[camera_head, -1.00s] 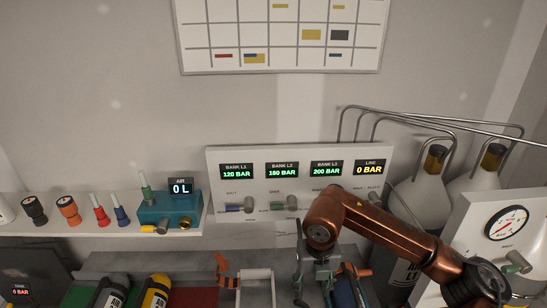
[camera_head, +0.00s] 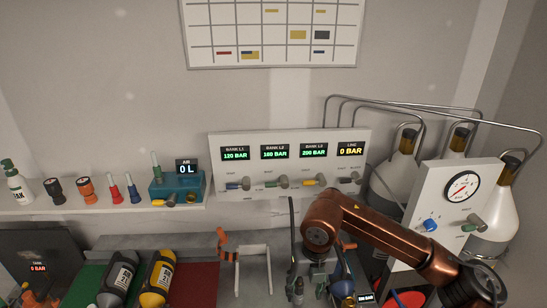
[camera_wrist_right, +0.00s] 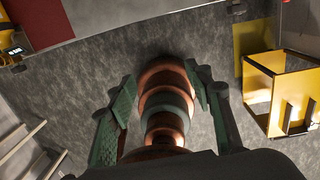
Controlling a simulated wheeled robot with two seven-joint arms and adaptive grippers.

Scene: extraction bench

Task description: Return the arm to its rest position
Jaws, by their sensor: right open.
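My right arm, copper coloured, comes in from the right in the head view, with its elbow in front of the gauge panel. Its right gripper (camera_head: 318,272) points down over the bench, partly hidden by the arm. In the right wrist view the right gripper (camera_wrist_right: 162,80) has its two green-padded fingers wide apart. A copper and teal ringed part, apparently mine, shows between and beyond them; I cannot tell whether it touches them. No task object shows held.
The panel (camera_head: 290,190) with pressure displays stands behind the arm. Large flasks (camera_head: 396,180) and a dial box (camera_head: 440,210) stand right. Black (camera_head: 120,275) and yellow (camera_head: 158,280) cylinders lie front left. A white frame (camera_head: 254,268) stands beside the gripper. A yellow open-framed box (camera_wrist_right: 272,85) shows right in the wrist view.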

